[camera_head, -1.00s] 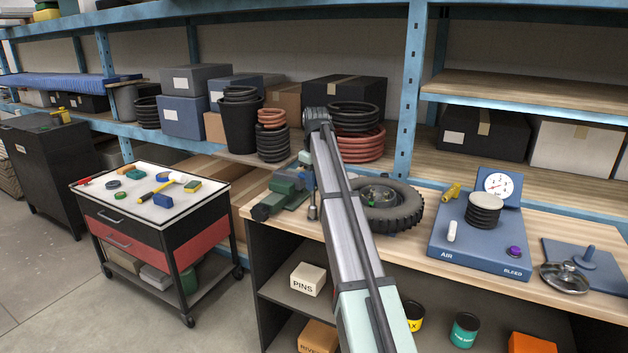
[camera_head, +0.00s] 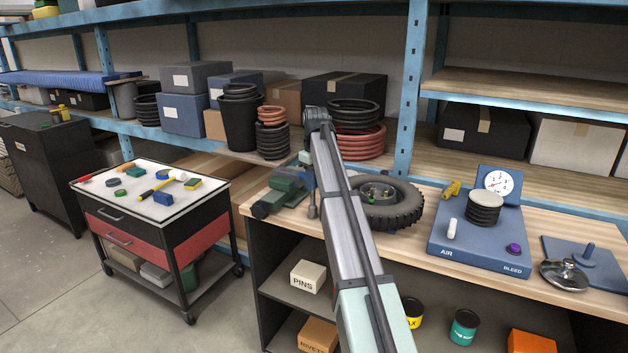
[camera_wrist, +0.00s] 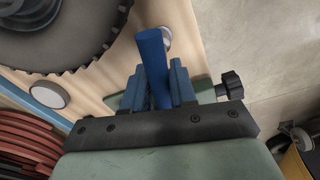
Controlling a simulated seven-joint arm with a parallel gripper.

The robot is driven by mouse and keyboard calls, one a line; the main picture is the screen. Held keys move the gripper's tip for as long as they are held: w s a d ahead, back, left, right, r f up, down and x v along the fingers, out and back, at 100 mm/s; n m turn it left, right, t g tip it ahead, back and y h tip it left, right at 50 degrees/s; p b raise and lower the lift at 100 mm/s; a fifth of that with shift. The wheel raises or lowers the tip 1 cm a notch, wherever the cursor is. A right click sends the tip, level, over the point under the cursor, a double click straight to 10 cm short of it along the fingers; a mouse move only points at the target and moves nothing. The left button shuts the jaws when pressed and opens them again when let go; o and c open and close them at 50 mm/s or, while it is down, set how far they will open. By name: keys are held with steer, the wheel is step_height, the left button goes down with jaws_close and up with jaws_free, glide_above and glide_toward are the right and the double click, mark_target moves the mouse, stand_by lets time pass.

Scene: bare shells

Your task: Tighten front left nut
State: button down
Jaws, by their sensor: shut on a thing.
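A wheel with a black tyre (camera_head: 402,217) lies flat on the wooden bench beside my arm. Its green hub (camera_head: 376,191) carries small metal parts, too small to tell which is the front left nut. My gripper (camera_wrist: 160,82) is shut on a blue tool handle (camera_wrist: 151,48). In the head view a grey rod with a rounded lower end (camera_head: 312,211) hangs upright at the arm's end, left of the tyre; it seems to be this tool. The wrist view shows the tyre (camera_wrist: 65,52) at upper left, apart from the tool. The hub's left side is partly hidden by my arm.
A green vise (camera_head: 285,192) stands left of the wheel. A blue air station (camera_head: 440,245) with a gauge and a yellow fitting stand to the right. A tool trolley (camera_head: 110,187) is at left. Shelves with hoses and boxes rise behind. Little bench is free around the wheel.

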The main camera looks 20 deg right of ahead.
jaws_free()
stand_by(0.9)
steer(key=shift+r, duration=1.65)
stand_by(0.4)
steer(key=shift+r, duration=3.4)
